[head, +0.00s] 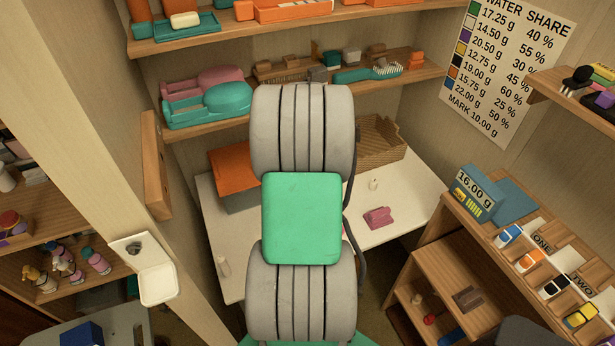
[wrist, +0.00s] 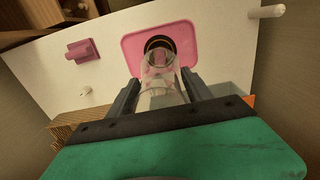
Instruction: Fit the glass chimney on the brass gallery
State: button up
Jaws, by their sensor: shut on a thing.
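In the wrist view, my gripper (wrist: 161,84) is shut on the clear glass chimney (wrist: 160,72), with one dark finger on each side of it. The chimney's far end points at a dark round ring with a brownish rim, which looks like the brass gallery (wrist: 159,42). The gallery is on a pink mat or tray (wrist: 133,46) on the white table (wrist: 110,100). The chimney's end overlaps the ring's near edge in this view; I cannot tell whether they touch. In the head view my arm hides the gripper, chimney and gallery.
A pink block (head: 378,217) and a small white peg (head: 373,184) stand on the table's right part. Shelves hold several items above. A wooden rack (head: 520,250) stands at right.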

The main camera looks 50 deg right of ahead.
jog(key=shift+f+b, duration=2.85)
jog(key=shift+f, duration=2.25)
jog(key=o, duration=1.5)
jog(key=shift+o, duration=0.2)
notch_tip(320, 180, up, 8)
jog(key=b, duration=0.1)
jog(key=shift+f, duration=0.1)
